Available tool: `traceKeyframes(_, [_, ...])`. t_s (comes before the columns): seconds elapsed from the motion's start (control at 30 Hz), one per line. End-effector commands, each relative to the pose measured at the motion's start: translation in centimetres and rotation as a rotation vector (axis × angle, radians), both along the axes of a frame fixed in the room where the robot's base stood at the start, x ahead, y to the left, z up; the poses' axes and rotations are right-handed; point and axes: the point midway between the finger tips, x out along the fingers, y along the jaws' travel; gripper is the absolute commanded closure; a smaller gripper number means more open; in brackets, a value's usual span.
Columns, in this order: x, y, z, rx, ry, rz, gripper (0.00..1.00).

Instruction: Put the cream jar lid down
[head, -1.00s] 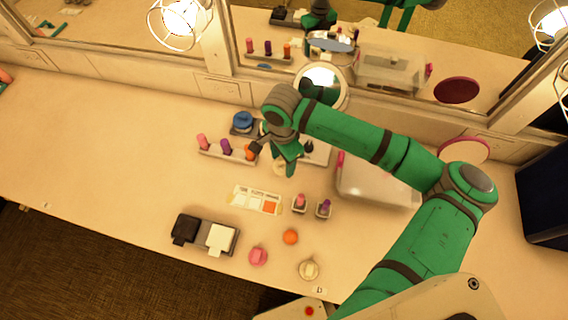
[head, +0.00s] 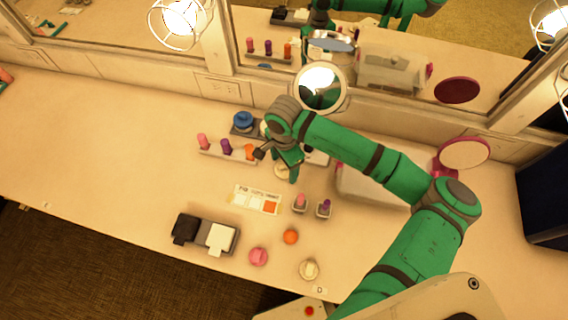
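My gripper (head: 288,172) is in the middle of the counter, pointing down, just right of the lipstick rack. A small pale round piece (head: 280,171) shows at its fingertips, mostly covered by the green hand. It may be the cream jar lid, but I cannot tell whether it is held or lies below. The finger opening is hidden. A blue-topped round jar (head: 243,120) stands on a dark tray behind the rack. A pale round lidded item (head: 309,269) sits near the front edge.
The lipstick rack (head: 226,151) is left of my gripper, and a round mirror (head: 320,88) stands behind it. A clear box (head: 372,186) is at right. The counter's left side is clear.

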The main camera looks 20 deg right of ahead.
Motion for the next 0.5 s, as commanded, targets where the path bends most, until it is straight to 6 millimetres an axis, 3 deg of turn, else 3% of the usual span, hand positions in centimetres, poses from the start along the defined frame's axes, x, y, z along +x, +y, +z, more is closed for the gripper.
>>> traceKeyframes(0.27, [0.0, 0.0, 0.4, 0.000, -0.001, 0.000, 0.30])
traceKeyframes(0.5, [0.1, -0.1, 4.0, -0.004, -0.003, 0.002, 0.30])
